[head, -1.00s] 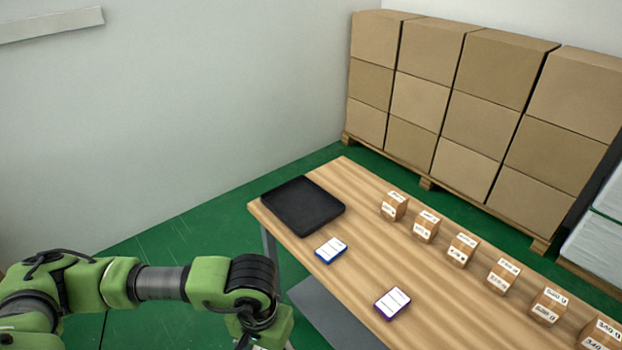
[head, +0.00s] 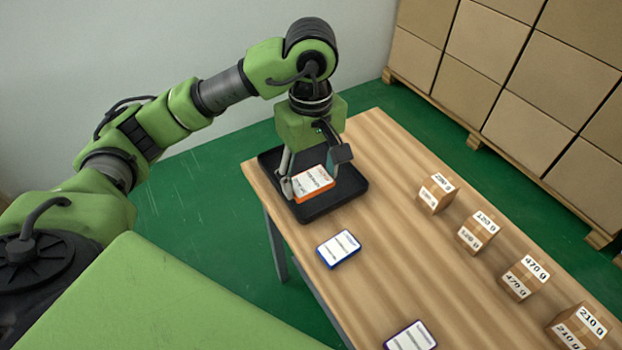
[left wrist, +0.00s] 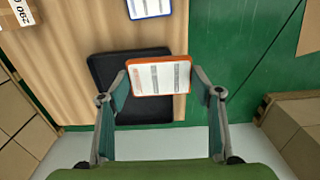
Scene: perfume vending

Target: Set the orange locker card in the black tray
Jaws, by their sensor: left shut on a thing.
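The orange locker card (head: 313,184) has a white printed face and an orange rim. My left gripper (head: 312,176) is shut on the card and holds it over the black tray (head: 341,199) in the head view. In the left wrist view the card (left wrist: 160,76) sits between the two fingers, and the tray (left wrist: 115,66) shows behind it, partly covered. In that view the card reaches past the tray's edge on the right. I cannot tell whether the card touches the tray. My right gripper is not in view.
A blue-rimmed card (head: 338,248) lies on the wooden table (head: 400,250) just in front of the tray. A purple-rimmed card (head: 411,337) lies nearer. Several small labelled boxes (head: 436,193) line the right side. Stacked cartons (head: 480,90) stand behind.

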